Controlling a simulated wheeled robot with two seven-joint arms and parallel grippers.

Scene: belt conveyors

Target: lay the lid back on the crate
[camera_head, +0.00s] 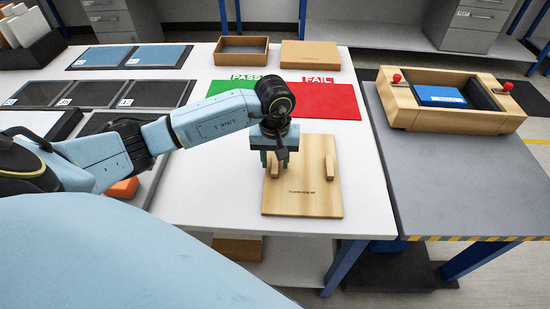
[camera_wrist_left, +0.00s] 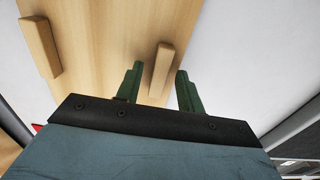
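The lid is a light wooden board (camera_head: 303,158) with two bar handles, lying flat on the white table; it also fills much of the left wrist view (camera_wrist_left: 105,40). My left gripper (camera_head: 275,162) is over its left handle. In the left wrist view the green fingers (camera_wrist_left: 160,68) are apart, one on each side of a handle (camera_wrist_left: 162,66), with gaps showing. The other handle (camera_head: 330,168) is free. The open wooden crate (camera_head: 455,121) stands on the grey table at right. A blue box (camera_head: 440,97) lies inside it. My right gripper is out of view.
Red knobs (camera_head: 396,78) (camera_head: 508,87) stand on the crate's ends. A green PASS mat (camera_head: 226,87) and red FAIL mat (camera_head: 325,100) lie behind the lid. An open wooden box (camera_head: 241,58) and a closed one (camera_head: 310,55) stand behind. Dark trays (camera_head: 92,94) are at left.

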